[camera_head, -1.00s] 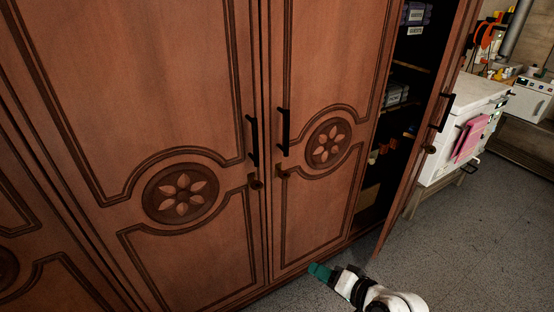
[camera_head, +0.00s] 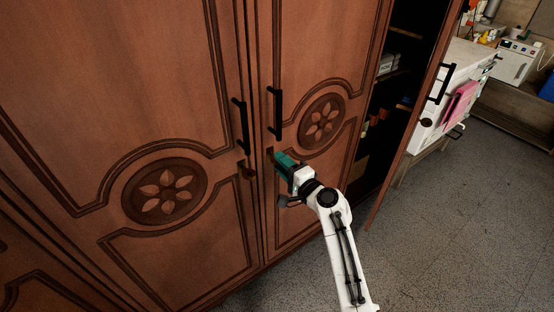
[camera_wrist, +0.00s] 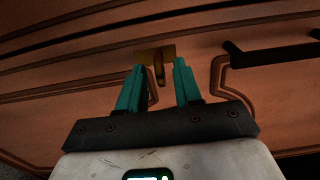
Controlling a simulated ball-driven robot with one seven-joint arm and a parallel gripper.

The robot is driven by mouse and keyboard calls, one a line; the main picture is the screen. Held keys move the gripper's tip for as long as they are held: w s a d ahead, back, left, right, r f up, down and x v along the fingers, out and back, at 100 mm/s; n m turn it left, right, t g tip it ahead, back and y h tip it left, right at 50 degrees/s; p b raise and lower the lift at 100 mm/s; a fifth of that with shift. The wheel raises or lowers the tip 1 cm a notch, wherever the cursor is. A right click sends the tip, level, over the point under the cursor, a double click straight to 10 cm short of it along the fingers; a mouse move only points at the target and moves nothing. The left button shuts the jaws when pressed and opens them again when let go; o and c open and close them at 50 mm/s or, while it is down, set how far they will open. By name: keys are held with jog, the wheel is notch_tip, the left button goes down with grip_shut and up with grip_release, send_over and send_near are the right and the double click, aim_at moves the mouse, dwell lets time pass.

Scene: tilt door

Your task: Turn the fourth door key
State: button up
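A brass key (camera_wrist: 159,72) sticks out of its lock plate (camera_wrist: 154,51) on a closed brown wardrobe door (camera_head: 318,62). My gripper (camera_head: 277,155) has teal fingers and is at this lock, just below the door's black handle (camera_head: 275,112). In the wrist view, my gripper (camera_wrist: 160,66) is open, with one finger on each side of the key and gaps visible between. In the head view my fingers mostly hide this key. Another key (camera_head: 246,171) sits in the closed door to the left (camera_head: 110,70).
The grey floor (camera_head: 460,220) at right is clear.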

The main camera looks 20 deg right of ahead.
jog(key=shift+x, duration=1.25)
grip_shut()
